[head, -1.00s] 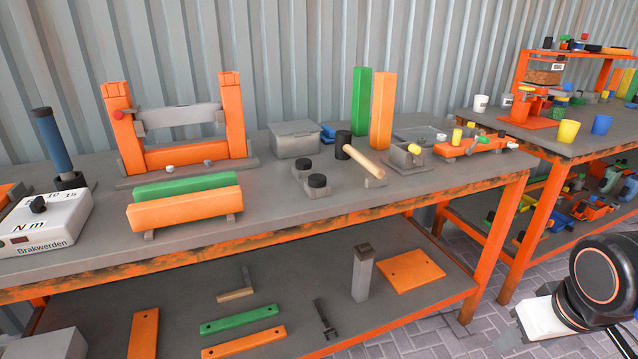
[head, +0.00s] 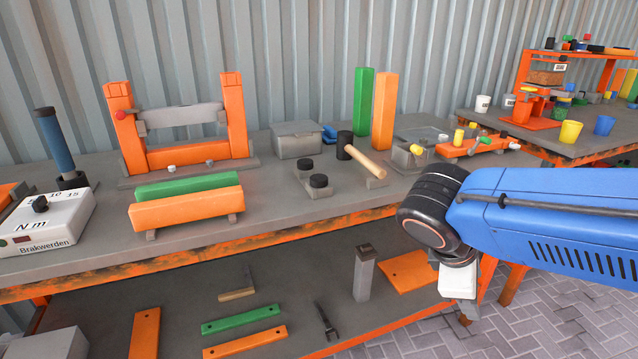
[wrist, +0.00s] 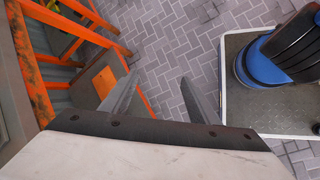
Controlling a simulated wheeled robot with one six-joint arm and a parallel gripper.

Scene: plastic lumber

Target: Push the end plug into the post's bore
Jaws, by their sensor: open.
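Two black round caps, likely end plugs, sit on a low grey holder; one cap (head: 319,181) is nearer me, the other (head: 306,164) farther back. An orange post (head: 187,209) and a green post (head: 187,184) lie side by side on the bench. A green post (head: 363,101) and an orange post (head: 383,111) stand upright at the back. I cannot make out a bore in any post. My gripper (wrist: 157,92) is open and empty in the wrist view, pointing down over the paving beside the bench. In the head view it hangs below the bench top, apart from all these things.
A mallet (head: 364,160) lies right of the caps. A grey lidded box (head: 297,139) and an orange frame (head: 240,115) stand behind. The orange front rail (head: 170,261) edges the bench, above a shelf with loose parts.

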